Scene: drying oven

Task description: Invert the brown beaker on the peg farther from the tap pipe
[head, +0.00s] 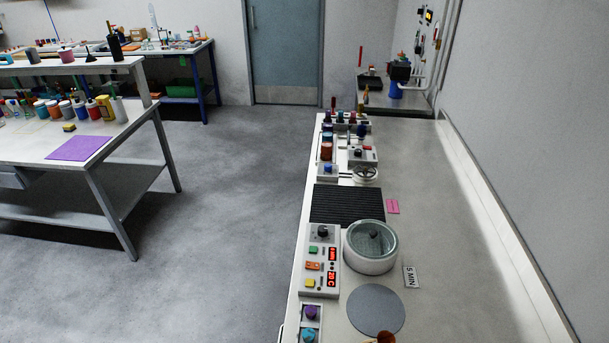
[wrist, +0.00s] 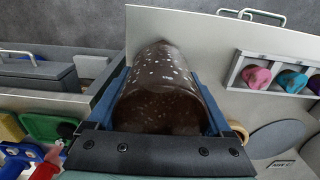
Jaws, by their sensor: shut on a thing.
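In the wrist view, a dark brown beaker (wrist: 162,75) with pale flecks lies between the two blue jaws of my gripper (wrist: 168,98). The jaws are shut on its sides. The beaker points away from the camera, and its far end is over or in front of a pale panel or bench surface. I cannot tell how it is tilted against the room. My gripper and the beaker do not show clearly in the head view. I cannot make out the pegs or identify the tap pipe in either view.
A long bench (head: 445,210) carries a control box (head: 320,262), a round pot (head: 371,247), a black ribbed mat (head: 347,205) and a grey disc (head: 376,310). Wall pipes (head: 437,60) stand at its far end. A side table (head: 60,128) stands left across open floor (head: 220,200).

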